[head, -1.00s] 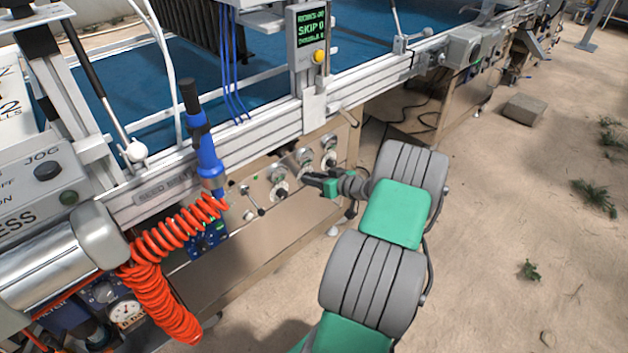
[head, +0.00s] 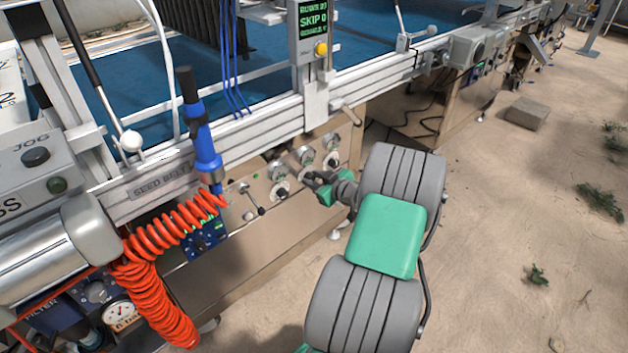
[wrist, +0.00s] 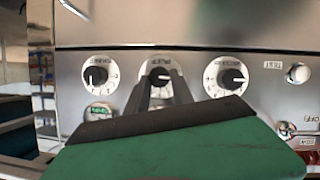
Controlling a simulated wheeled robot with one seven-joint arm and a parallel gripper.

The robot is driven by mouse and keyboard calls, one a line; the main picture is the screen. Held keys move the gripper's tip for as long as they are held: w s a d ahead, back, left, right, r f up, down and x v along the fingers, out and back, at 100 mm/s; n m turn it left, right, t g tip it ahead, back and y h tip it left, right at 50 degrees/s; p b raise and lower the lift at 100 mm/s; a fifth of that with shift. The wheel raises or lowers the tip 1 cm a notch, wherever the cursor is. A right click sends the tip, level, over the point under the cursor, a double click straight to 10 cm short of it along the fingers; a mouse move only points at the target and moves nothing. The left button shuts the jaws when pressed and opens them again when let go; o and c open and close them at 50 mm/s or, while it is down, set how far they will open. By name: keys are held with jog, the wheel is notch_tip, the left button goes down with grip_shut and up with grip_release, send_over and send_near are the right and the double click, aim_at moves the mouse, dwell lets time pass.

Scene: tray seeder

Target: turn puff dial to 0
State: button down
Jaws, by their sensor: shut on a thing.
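The wrist view shows a row of three dark knobs on white scale discs. The middle dial (wrist: 160,73) stands between my gripper's fingers (wrist: 160,88), which are shut on its knob. Its label is too blurred to read with certainty; it may be the puff dial. A left dial (wrist: 98,76) and a right dial (wrist: 229,76) flank it, clear of the fingers. In the head view my gripper (head: 311,182) is at the panel, hiding the dial it holds. The held dial's pointer setting cannot be read.
Other dials (head: 332,160) sit close by on the metal panel. A small lever (head: 252,199) is to the left. An orange coiled hose (head: 165,236) hangs from a blue tool (head: 204,150) farther left. Open sandy ground (head: 500,220) lies to the right.

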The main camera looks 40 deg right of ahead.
jog(key=c, duration=1.1)
grip_release()
jog(key=p+v, duration=0.2)
jog(key=v, duration=0.5)
jog(key=shift+s, duration=0.4)
jog(key=shift+r, duration=0.1)
